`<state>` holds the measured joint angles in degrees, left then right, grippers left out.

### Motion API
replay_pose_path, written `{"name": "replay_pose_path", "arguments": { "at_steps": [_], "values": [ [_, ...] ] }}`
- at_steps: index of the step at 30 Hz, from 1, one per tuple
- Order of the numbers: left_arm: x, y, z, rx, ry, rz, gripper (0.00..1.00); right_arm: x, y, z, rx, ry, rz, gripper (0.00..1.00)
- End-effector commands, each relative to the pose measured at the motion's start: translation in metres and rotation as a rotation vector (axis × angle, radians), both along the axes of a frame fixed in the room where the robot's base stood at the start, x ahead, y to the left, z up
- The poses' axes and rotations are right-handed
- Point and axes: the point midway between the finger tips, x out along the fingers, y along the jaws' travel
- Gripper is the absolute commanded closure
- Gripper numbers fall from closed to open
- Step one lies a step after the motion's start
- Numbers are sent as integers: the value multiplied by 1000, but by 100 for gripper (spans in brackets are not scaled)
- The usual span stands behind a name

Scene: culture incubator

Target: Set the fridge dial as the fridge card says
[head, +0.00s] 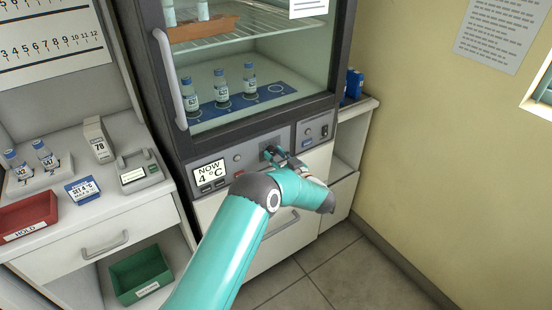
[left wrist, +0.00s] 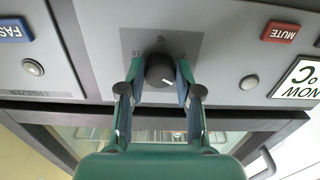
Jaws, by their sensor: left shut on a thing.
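The black round fridge dial (left wrist: 160,71) sits on the grey control panel in the left wrist view, which is upside down. Its white pointer line slants to the lower right there; the small scale marks are hard to read. My left gripper (left wrist: 158,80) is shut on the dial, one finger on each side. In the head view my left gripper (head: 274,154) reaches the panel and mostly hides the dial. The display (head: 209,173) reads NOW 4 °C. The fridge card (head: 82,189) on the left counter reads SET 4 °C, with a smaller line below. My right gripper is not in view.
Several vials (head: 220,87) stand on a blue mat behind the fridge glass. A vertical door handle (head: 175,80) juts out. A MUTE button (left wrist: 280,32) and a FAST button (left wrist: 14,30) flank the dial. The left counter holds a red HOLD tray (head: 27,216) and vials.

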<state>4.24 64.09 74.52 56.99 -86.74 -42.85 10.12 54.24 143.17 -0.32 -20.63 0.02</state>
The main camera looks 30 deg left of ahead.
Motion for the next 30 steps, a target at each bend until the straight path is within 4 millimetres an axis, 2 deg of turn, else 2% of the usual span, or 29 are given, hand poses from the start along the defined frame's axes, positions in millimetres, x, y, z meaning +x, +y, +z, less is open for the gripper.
{"name": "replay_pose_path", "arguments": {
  "at_steps": [8, 9, 13, 23, 26, 30],
  "values": [
    [0, 0, 0, 6, 16, 0, 100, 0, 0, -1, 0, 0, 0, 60],
    [0, -1, 0, 6, 16, -1, 63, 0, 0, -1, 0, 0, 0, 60],
    [0, -1, 0, 5, 15, -1, 41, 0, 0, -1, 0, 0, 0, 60],
    [0, -2, 0, 5, 15, -1, 41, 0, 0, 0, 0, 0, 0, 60],
    [-2, -7, 0, 5, 15, -3, 41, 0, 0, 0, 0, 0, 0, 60],
    [-9, -24, 0, 4, 16, -5, 41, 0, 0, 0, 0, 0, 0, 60]
  ]
}}
